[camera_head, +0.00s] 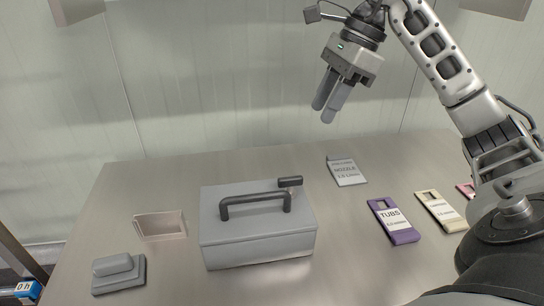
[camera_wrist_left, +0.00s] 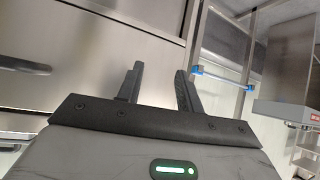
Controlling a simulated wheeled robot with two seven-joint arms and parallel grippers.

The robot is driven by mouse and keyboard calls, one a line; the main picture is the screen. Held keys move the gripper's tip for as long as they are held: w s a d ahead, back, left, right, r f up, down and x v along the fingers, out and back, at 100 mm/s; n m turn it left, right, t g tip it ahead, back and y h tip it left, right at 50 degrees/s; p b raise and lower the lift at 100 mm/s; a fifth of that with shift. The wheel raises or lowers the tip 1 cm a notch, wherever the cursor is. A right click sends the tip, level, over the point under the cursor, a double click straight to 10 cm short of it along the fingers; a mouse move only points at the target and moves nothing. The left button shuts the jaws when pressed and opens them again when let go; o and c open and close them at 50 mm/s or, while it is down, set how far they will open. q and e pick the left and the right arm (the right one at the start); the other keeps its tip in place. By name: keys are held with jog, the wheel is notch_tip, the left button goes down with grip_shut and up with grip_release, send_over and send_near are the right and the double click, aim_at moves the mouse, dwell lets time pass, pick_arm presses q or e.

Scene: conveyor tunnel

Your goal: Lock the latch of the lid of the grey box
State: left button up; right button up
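The grey box (camera_head: 258,243) stands on the metal table with its lid lying on top. A dark arched handle (camera_head: 255,199) rises from the lid. A small dark latch (camera_head: 290,182) shows at the lid's back right, beside the handle. My right gripper (camera_head: 327,112) hangs in the air above and behind the box, to its right, touching nothing. Its two fingers look close together, with a narrow gap at most. My left gripper (camera_wrist_left: 158,88) shows only in the left wrist view, with its two dark fingers apart and nothing between them.
On the metal table (camera_head: 180,270), an open tray (camera_head: 160,236) and a grey block on a base (camera_head: 118,273) lie left of the box. A grey tag (camera_head: 346,172), purple tag (camera_head: 393,222) and cream tag (camera_head: 440,212) lie to the right. A wall stands behind.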

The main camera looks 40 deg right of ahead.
aim_at(291, 177)
jog(key=x, duration=1)
jog(key=p+x, duration=0.1)
jog(key=x, duration=0.4)
jog(key=shift+s+a, duration=0.2)
jog(key=shift+s, duration=0.2)
grip_shut()
